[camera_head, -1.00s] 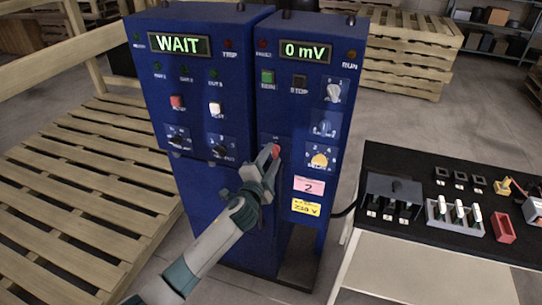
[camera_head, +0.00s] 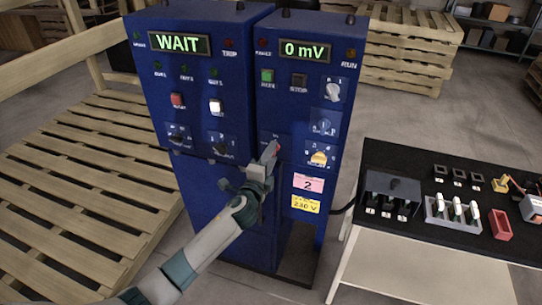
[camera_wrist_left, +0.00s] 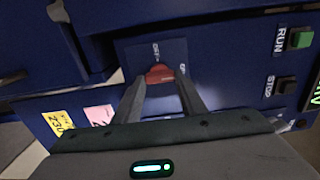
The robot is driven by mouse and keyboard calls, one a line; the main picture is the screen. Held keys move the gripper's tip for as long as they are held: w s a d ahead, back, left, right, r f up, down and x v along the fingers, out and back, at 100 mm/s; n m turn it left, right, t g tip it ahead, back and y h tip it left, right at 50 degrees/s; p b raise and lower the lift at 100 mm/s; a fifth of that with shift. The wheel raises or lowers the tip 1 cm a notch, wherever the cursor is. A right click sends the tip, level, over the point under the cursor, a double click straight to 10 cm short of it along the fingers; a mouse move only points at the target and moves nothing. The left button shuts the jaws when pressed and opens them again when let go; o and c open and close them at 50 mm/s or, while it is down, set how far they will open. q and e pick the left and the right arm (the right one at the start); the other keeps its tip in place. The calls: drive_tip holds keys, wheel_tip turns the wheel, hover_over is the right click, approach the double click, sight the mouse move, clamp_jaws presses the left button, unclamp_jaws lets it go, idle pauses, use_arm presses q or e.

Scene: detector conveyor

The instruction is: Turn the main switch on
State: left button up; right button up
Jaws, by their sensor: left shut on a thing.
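The main switch (camera_wrist_left: 160,72) is a red knob on a blue plate with OFF lettering, on the front of the right blue cabinet (camera_head: 291,118). In the head view only a bit of its red shows at the fingertips. My left gripper (camera_head: 272,152) reaches it from the lower left. In the left wrist view my left gripper's fingers (camera_wrist_left: 160,84) stand on both sides of the red knob and are shut on it. The rest of the knob is hidden by the fingers in the head view. My right gripper is not in view.
The left blue cabinet (camera_head: 199,92) shows WAIT; the right one shows 0 mV. RUN and STOP buttons, knobs and labels surround the switch. A black-topped table (camera_head: 440,234) with small parts stands at right. A wooden pallet (camera_head: 80,200) lies at left.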

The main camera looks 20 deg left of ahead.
use_arm(q)
drive_tip(key=o, duration=1.1)
drive_tip(key=shift+c, duration=0.2)
drive_tip(key=s+b, duration=0.4)
drive_tip(key=s, duration=1.3)
drive_tip(key=shift+s+a, duration=0.2)
drive_tip(key=shift+a, duration=0.1)
